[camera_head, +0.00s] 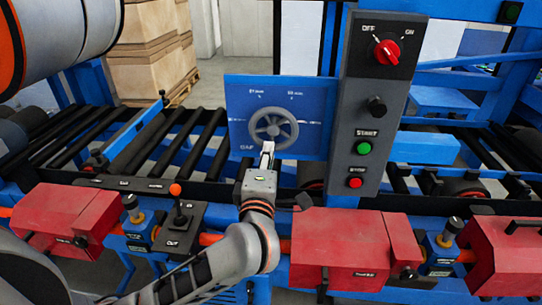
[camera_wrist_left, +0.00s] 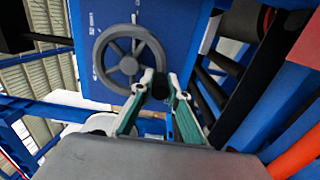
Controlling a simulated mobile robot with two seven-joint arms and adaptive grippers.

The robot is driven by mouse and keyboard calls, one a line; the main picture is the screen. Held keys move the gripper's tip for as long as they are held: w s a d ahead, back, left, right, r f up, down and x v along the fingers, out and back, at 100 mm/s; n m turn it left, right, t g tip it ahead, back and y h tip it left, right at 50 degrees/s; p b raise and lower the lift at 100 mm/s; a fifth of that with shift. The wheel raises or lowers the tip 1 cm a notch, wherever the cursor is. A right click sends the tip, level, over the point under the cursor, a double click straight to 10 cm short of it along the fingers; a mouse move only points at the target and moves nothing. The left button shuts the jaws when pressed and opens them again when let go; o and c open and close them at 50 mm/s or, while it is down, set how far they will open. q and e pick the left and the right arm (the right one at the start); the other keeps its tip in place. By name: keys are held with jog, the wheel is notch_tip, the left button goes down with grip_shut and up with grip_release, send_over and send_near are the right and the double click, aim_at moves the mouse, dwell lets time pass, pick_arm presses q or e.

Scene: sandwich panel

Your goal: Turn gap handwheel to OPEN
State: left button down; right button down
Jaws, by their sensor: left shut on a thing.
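The grey gap handwheel (camera_head: 273,129) with spokes sits on a blue panel (camera_head: 240,100) in the middle of the head view. It also shows in the left wrist view (camera_wrist_left: 128,66). Small white markings surround the wheel, too small to read surely. My left gripper (camera_head: 267,150) reaches up from below to the wheel's lower rim. In the left wrist view its green-sided fingers (camera_wrist_left: 158,86) close around a dark grip at the wheel's lower right edge. The fingers partly hide that grip. My right gripper is not in view.
A grey control box (camera_head: 376,100) with a red OFF/ON switch (camera_head: 387,52), a black knob, a green START button and a red button stands close right of the wheel. Red housings (camera_head: 340,245) and an orange-tipped lever (camera_head: 176,190) are below. Black rollers (camera_head: 170,145) lie left.

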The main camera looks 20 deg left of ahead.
pick_arm(q)
jog(key=shift+a, duration=0.1)
dwell(0.3)
jog(key=c, duration=2)
grip_release()
jog(key=shift+a, duration=0.1)
jog(key=shift+o, duration=0.2)
jog(key=shift+s, duration=0.1)
jog(key=v, duration=1.2)
